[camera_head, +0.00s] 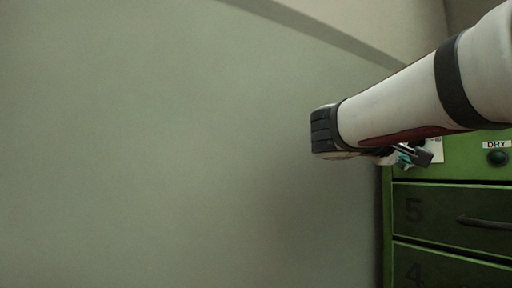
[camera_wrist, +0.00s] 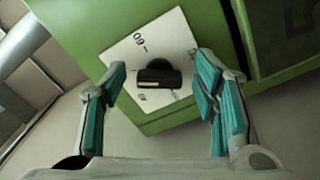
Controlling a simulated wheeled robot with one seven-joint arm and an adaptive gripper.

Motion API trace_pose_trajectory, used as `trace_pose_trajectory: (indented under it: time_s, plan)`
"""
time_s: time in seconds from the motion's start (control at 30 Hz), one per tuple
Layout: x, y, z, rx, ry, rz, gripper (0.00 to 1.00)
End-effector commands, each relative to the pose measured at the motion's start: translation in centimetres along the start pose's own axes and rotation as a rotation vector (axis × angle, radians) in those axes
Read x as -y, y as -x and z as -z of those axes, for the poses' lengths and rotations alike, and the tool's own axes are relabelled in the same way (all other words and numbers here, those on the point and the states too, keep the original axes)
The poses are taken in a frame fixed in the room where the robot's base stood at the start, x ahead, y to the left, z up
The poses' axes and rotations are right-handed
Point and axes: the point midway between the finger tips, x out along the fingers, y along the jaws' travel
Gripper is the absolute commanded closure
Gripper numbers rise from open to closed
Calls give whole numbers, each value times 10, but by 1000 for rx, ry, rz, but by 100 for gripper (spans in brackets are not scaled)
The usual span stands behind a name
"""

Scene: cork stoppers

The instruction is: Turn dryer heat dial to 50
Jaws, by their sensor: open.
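The heat dial (camera_wrist: 157,76) is a black knob on a white scale plate (camera_wrist: 118,50) fixed to a green dryer cabinet (camera_wrist: 88,22). In the wrist view the plate looks rotated; a mark like 60 shows near its upper edge, and the other marks are too small to read. I cannot tell which mark the knob points to. My gripper (camera_wrist: 162,68) is open, its teal-padded fingers on either side of the knob with gaps visible. In the head view my gripper (camera_head: 415,156) is mostly behind my arm, in front of the cabinet (camera_head: 386,220); the knob is hidden there.
A dark green DRY button (camera_head: 498,158) sits to the right on the cabinet. Below are drawer 5 (camera_head: 435,210) with a dark handle (camera_head: 485,222) and drawer 4 (camera_head: 435,267). A plain grey-green wall (camera_head: 170,150) fills the left.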

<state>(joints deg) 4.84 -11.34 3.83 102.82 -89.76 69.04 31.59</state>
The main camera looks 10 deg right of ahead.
Motion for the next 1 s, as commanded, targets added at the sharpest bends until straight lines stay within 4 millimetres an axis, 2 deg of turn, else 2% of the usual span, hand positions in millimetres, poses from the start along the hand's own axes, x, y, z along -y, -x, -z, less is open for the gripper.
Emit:
trace_pose_trajectory:
  time_s: [0.17, 0.4, 0.6, 0.8, 1.0]
  plan:
    - [0, 22, 1, -4, -1, 2, 45]
    - [0, 71, 1, -3, -1, 2, 45]
    - [1, 103, 0, -2, 1, 1, 45]
    - [1, 117, 0, 0, 1, 2, 45]
    - [1, 118, 0, 0, 1, 1, 45]
